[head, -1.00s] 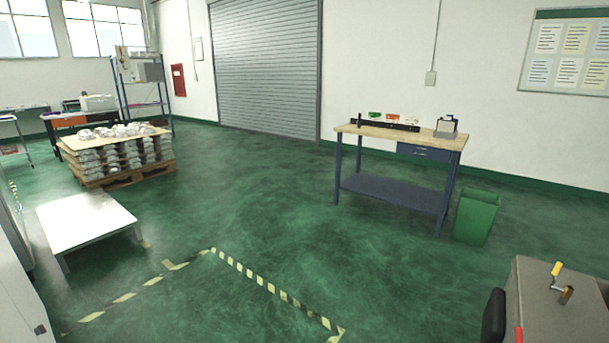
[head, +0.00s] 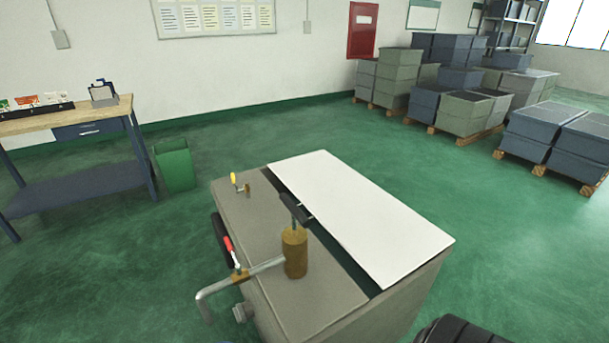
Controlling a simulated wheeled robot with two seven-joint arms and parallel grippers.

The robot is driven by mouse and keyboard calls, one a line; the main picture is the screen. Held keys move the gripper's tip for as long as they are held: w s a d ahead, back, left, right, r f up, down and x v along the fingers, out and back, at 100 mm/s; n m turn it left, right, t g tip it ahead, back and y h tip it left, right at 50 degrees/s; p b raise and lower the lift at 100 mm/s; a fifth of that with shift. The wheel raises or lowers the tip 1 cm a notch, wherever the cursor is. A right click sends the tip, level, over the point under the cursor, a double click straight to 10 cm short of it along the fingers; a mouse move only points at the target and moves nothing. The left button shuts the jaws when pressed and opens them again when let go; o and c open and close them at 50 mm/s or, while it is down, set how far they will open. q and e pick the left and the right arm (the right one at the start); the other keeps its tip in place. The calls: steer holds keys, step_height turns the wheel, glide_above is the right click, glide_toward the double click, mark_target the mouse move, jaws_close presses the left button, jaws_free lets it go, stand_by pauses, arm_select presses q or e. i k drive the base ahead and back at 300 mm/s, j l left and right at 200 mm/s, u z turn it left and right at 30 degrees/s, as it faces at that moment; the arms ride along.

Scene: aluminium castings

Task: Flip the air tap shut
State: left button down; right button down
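Two small lever taps show on the grey tank (head: 305,302) in the head view. One has a yellow lever (head: 234,179) pointing up from a brass body, at the tank's far left corner. The other has a red lever (head: 231,250) on a brass body on the grey pipe (head: 215,292) at the near left edge; the lever leans along the tank's side. No label shows which is the air tap. A brass cylinder (head: 295,254) stands at the pipe's inner end. Neither of my grippers is in view.
A white lid-like panel (head: 360,213) covers the tank's right part, with a dark gap beside it. A green bin (head: 174,166) and a workbench (head: 75,115) stand at the left. Stacked crates (head: 465,115) on pallets stand at the back right. Green floor between is clear.

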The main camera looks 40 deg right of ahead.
mark_target(233, 181)
steer(key=z, duration=0.8)
steer(key=i+j, duration=0.15)
steer(key=j, duration=0.25)
steer(key=i+j+z, duration=0.1)
steer(key=j, duration=0.25)
steer(key=i+j, duration=0.15)
steer(key=j, duration=0.25)
steer(key=i+j, duration=0.1)
steer(key=j, duration=0.3)
steer(key=i+j+z, duration=0.1)
steer(key=j, duration=0.25)
steer(key=i+j, duration=0.15)
steer(key=j, duration=0.2)
steer(key=i+j+z, duration=0.15)
steer(key=j, duration=0.15)
steer(key=i+j, duration=0.15)
steer(key=j, duration=0.2)
steer(key=i+j+z, duration=0.15)
steer(key=j, duration=0.2)
steer(key=i+j, duration=0.1)
steer(key=j, duration=0.25)
steer(key=i+j+z, duration=0.15)
steer(key=j, duration=0.2)
steer(key=i+z, duration=0.1)
steer(key=i, duration=0.7)
